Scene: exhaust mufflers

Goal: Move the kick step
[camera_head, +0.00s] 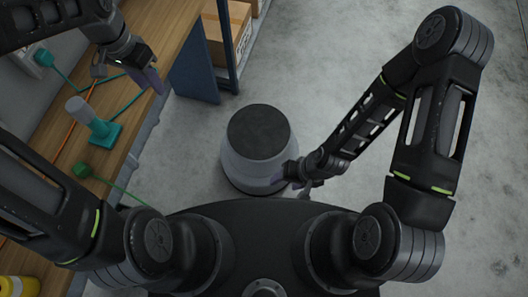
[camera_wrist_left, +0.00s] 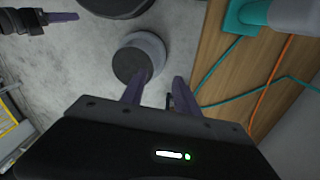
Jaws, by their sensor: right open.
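The kick step (camera_head: 258,145) is a round grey step with a dark top. It stands upright on the floor in front of my base, and it also shows in the left wrist view (camera_wrist_left: 152,45). My right gripper (camera_head: 283,180) is open at the step's lower right side in the head view, overlapping its edge. In the left wrist view the right gripper's purple finger (camera_wrist_left: 62,17) appears apart from the step. My left gripper (camera_head: 153,80) is over the bench edge, away from the step. Its two fingers are apart with nothing between them (camera_wrist_left: 163,78).
A blue shelf unit (camera_head: 195,75) holding cardboard boxes (camera_head: 228,32) stands behind the step. The concrete floor to the right is clear.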

